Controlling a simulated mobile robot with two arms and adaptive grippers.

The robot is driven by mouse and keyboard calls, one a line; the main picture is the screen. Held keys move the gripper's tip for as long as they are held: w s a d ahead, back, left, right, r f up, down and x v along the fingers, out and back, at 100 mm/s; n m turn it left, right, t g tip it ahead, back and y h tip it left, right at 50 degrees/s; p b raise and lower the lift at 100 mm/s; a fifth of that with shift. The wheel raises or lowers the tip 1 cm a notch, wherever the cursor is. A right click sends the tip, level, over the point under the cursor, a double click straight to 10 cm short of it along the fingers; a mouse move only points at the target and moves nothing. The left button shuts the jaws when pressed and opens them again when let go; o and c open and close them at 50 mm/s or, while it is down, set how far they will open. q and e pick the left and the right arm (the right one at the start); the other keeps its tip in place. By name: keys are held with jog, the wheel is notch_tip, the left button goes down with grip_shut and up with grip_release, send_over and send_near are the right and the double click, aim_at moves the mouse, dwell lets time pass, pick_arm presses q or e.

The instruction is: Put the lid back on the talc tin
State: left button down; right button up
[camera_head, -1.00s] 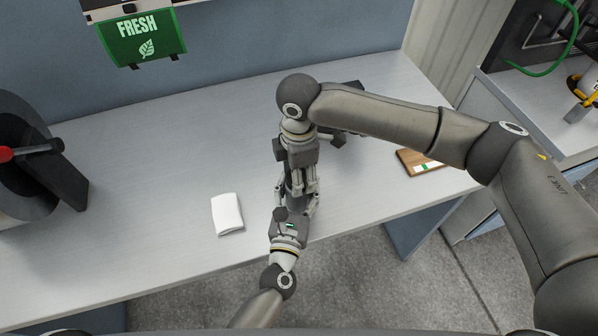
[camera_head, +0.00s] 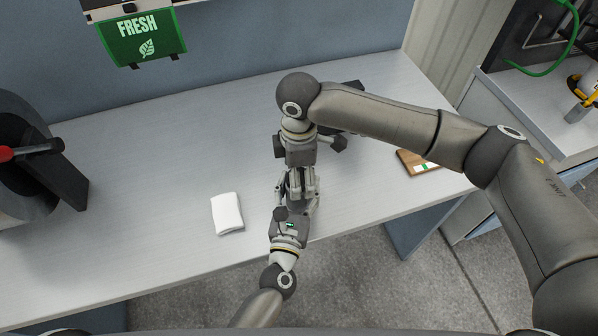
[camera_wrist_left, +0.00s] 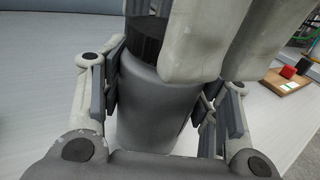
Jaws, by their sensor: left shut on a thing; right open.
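In the left wrist view, the grey talc tin (camera_wrist_left: 155,105) stands between the fingers of my left gripper (camera_wrist_left: 158,115), which is shut on its body. A black, ribbed, round piece (camera_wrist_left: 146,40), which looks like the lid, is at the tin's top. I cannot tell how firmly it sits. The pale fingers of my right gripper (camera_wrist_left: 205,35) come down beside it and partly cover it. In the head view, my right gripper (camera_head: 304,186) is open and points down just above my left gripper (camera_head: 297,203). The tin is hidden there by the grippers.
A white pad (camera_head: 227,214) lies left of the grippers on the pale worktop (camera_head: 150,200). A dark ring-shaped machine (camera_head: 30,160) stands far left. The left worktop is mostly clear.

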notch_tip(320, 180, up, 12)
dwell(0.4)
pick_arm(q)
jog(key=shift+c, duration=2.1)
grip_release()
pick_arm(e)
jog(key=shift+f, duration=0.1)
pick_arm(q)
jog(key=shift+s, duration=0.1)
jog(key=s, duration=0.4)
jog(key=s+a, duration=0.1)
jog(key=s, duration=0.2)
jog(key=s+a, duration=0.1)
jog(key=s, duration=0.3)
jog(key=shift+s+a, duration=0.15)
jog(key=shift+s, duration=0.2)
